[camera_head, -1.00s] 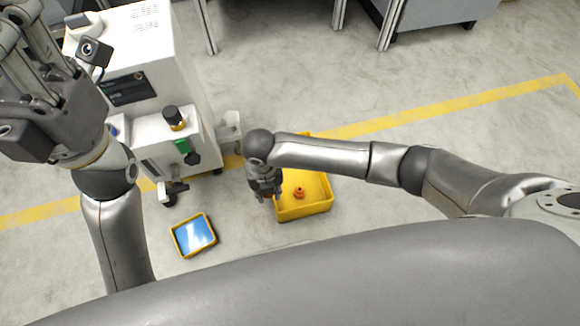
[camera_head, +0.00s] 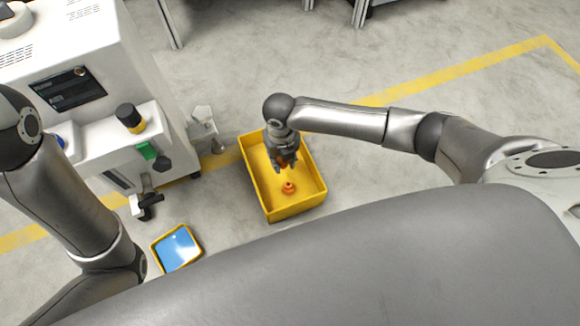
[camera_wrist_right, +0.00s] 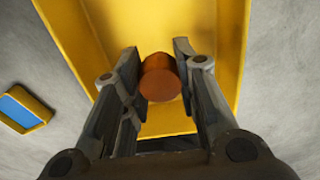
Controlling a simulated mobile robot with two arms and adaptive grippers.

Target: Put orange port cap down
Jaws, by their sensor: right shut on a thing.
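My right gripper (camera_head: 284,168) hangs over the yellow bin (camera_head: 309,205), pointing down, its fingers shut on an orange port cap (camera_head: 281,160). In the right wrist view the cap (camera_wrist_right: 160,80) shows as an orange-brown cylinder between the fingertips, with the bin (camera_wrist_right: 230,60) below.
A white machine (camera_head: 85,65) with a screen, black knob (camera_head: 130,115) and green part (camera_head: 147,151) stands left of the bin. A small yellow-rimmed blue tray (camera_head: 177,250) lies on the floor. Yellow tape (camera_head: 450,77) crosses the grey floor. Free floor lies right of the bin.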

